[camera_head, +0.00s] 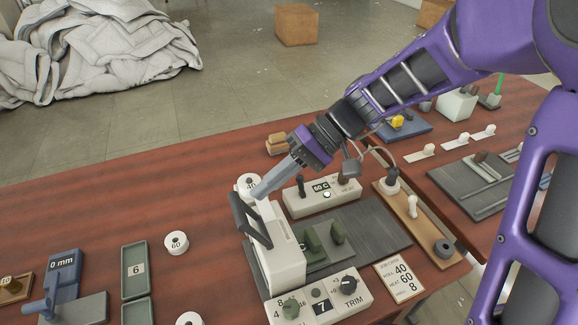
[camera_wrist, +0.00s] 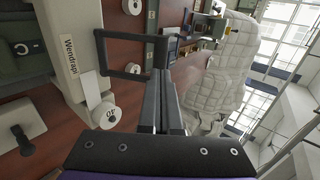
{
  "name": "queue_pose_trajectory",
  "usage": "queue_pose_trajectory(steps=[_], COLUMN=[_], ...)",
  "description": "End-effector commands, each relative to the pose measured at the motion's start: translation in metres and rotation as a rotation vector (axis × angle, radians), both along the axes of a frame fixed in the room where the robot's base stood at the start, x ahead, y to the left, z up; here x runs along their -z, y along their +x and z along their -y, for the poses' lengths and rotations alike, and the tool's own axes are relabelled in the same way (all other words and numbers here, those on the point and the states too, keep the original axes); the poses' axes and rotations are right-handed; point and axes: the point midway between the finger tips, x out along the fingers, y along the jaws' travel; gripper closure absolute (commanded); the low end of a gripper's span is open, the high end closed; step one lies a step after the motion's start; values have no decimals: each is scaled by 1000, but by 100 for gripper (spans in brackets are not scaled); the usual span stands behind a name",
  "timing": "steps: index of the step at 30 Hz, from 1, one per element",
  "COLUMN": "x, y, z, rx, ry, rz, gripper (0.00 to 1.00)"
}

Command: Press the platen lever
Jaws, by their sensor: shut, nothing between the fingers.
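The platen lever (camera_head: 247,222) is a black U-shaped handle on a white press (camera_head: 280,250), standing raised and tilted at its left side. In the wrist view the lever (camera_wrist: 127,74) shows as a black loop beside the white press body (camera_wrist: 72,45), which bears a name label. My gripper (camera_head: 262,192) is shut and empty, pointing down and left, close above the lever's upper end. In the wrist view my gripper's fingers (camera_wrist: 162,85) lie together just beside the loop's near end; I cannot tell whether they touch it.
A dial panel (camera_head: 325,300) sits in front of the press, and a white box reading 60 C (camera_head: 322,197) stands behind it. White rolls, one marked 60 (camera_head: 176,243), and a green tray marked 6 (camera_head: 135,269) lie left. Table between them is clear.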

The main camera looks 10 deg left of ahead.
Motion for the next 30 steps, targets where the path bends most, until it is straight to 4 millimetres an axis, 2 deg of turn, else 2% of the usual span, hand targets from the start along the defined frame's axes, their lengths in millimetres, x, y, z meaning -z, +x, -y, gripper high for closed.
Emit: queue_pose_trajectory(steps=[4, 11, 23, 30], x=[11, 16, 16, 15], y=[-9, -13, -11, -1], z=[-12, -18, -18, -20], rx=[-2, -1, -1, -1], ry=[0, 0, -5, -47], rz=[0, 1, 5, 36], gripper=[100, 100, 100, 100])
